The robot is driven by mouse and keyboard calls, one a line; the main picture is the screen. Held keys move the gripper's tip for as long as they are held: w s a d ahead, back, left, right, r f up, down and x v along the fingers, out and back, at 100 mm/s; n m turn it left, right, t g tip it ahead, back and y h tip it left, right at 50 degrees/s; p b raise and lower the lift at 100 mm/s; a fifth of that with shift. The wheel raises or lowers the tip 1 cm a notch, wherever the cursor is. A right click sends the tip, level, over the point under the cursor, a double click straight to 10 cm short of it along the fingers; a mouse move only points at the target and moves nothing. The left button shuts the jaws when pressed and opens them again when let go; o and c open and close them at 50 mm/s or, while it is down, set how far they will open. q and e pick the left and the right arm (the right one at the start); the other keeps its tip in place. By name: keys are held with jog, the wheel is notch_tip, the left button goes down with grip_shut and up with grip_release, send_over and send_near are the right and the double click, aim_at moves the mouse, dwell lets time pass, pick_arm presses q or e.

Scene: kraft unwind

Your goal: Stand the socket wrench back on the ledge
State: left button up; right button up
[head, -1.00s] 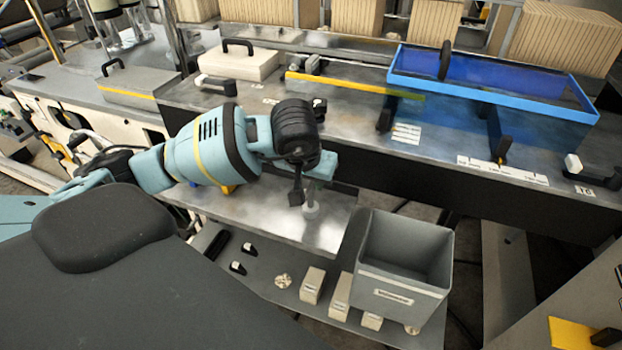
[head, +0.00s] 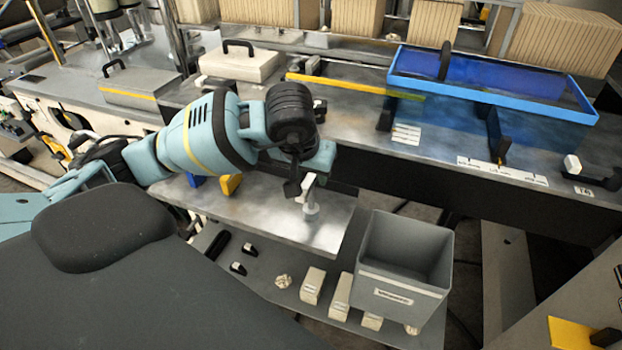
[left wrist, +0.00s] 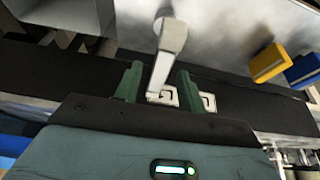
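A pale grey socket wrench (head: 311,198) stands upright on the bare metal ledge (head: 325,233), its round base on the surface. My left gripper (head: 293,188) is at its upper part, just left of it. In the left wrist view the wrench (left wrist: 172,38) runs down between the two green fingers (left wrist: 158,82), with narrow gaps seeming to show on both sides. The fingers look open around it; contact is hard to rule out. The lower end of the bar is partly hidden by the gripper body. My right gripper is not in view.
A yellow block (head: 231,183) and a blue block (head: 197,181) are on the ledge to the left. A grey bin (head: 402,281) and small boxes (head: 312,285) sit lower, in front. A blue tray (head: 490,95) stands on the bench behind.

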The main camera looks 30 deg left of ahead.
pick_arm(q)
jog(key=v, duration=0.8)
